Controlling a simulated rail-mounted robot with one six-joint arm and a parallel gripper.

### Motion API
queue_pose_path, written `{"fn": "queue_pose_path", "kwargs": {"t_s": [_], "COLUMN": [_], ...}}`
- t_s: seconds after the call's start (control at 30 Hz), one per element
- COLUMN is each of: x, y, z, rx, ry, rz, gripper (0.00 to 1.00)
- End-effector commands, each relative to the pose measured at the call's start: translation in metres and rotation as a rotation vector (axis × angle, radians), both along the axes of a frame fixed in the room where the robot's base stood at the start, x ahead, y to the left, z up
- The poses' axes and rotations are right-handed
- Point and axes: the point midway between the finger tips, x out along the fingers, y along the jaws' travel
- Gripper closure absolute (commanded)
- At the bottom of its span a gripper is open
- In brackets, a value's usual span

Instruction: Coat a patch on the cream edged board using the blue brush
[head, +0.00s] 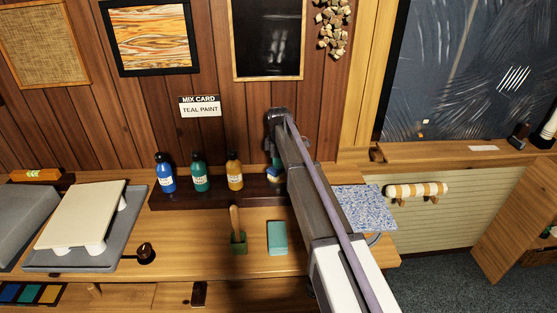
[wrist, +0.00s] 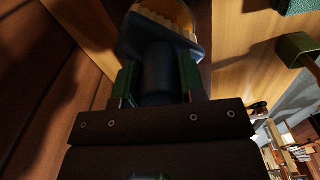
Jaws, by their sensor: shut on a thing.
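My gripper (head: 274,163) is at the back of the bench, in front of the wood wall. In the wrist view its green fingers (wrist: 158,82) are shut on the blue brush (wrist: 158,55), gripping a dark cylindrical part. The brush's ribbed yellow-tan end shows beyond the fingers. In the head view the brush (head: 273,176) hangs below the gripper, partly hidden by my arm. A cream board (head: 85,212) lies on white supports at the left. A dark panel with a tan edge (head: 268,40) hangs on the wall. I cannot tell which is the cream edged board.
Blue (head: 165,177), green (head: 201,175) and amber (head: 235,174) bottles stand on a dark ledge left of my gripper. A speckled blue sheet (head: 365,207) lies right.

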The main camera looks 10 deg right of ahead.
Motion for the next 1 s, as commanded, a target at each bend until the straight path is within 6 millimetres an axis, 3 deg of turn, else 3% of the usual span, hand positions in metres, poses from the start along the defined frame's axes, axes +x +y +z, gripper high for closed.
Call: {"fn": "queue_pose_path", "kwargs": {"t_s": [1.0], "x": [-0.0001], "y": [-0.0001], "z": [-0.0077], "rx": [0.0], "ry": [0.0], "rz": [0.0], "gripper": [0.82]}}
